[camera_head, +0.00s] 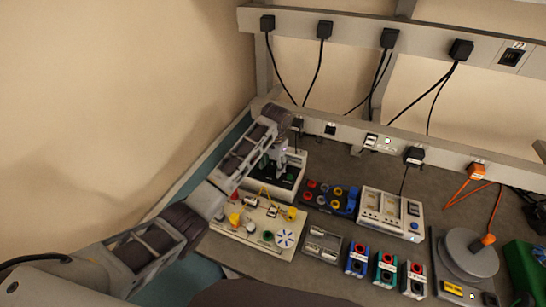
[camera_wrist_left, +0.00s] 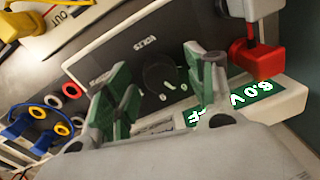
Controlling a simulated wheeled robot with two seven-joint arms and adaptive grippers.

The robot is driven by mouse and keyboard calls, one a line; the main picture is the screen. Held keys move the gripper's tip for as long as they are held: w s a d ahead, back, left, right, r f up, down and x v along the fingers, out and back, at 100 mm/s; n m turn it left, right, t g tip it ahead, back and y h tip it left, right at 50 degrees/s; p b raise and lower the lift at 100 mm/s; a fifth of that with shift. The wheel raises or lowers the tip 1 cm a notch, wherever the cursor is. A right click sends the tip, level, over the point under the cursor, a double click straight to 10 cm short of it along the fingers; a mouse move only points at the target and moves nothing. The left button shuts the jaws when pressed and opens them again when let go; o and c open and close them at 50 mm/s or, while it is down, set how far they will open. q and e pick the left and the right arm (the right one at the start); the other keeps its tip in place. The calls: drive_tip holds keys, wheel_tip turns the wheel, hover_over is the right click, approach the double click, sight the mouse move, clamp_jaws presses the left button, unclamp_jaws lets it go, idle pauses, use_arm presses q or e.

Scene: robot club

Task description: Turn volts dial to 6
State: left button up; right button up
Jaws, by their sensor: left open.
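The power supply (camera_head: 284,188) is a white box with a dark panel at the back left of the bench, partly hidden by my left gripper. In the left wrist view its dark panel (camera_wrist_left: 128,58) carries the word VOLTS, upside down. The dark round volts dial (camera_wrist_left: 160,76) has white marks beside it; its pointer is unclear. A green display (camera_wrist_left: 252,94) reads 6.0 V, and another display is partly covered by a finger. My left gripper (camera_wrist_left: 155,88) is open, its green-padded fingers apart over the panel, with the dial seen between them. It also shows in the head view (camera_head: 282,160). My right gripper is not seen.
A red plug (camera_wrist_left: 262,58) stands beside the display. A cream board (camera_head: 262,238) with coloured parts lies in front of the power supply. A blue block with coloured rings (camera_head: 331,197) and a white meter-like box (camera_head: 392,213) stand to its right. A socket rail runs behind.

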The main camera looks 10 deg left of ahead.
sight(274, 167)
use_arm(q)
drive_tip(key=shift+w+d+r, duration=0.1)
drive_tip(key=shift+r, duration=1.8)
drive_tip(key=shift+d+r, duration=0.1)
drive_tip(key=shift+r, duration=1.8)
drive_tip(key=shift+s+d+r, duration=0.1)
drive_tip(key=shift+r, duration=0.95)
drive_tip(key=shift+s+r, duration=0.1)
drive_tip(key=shift+r, duration=0.95)
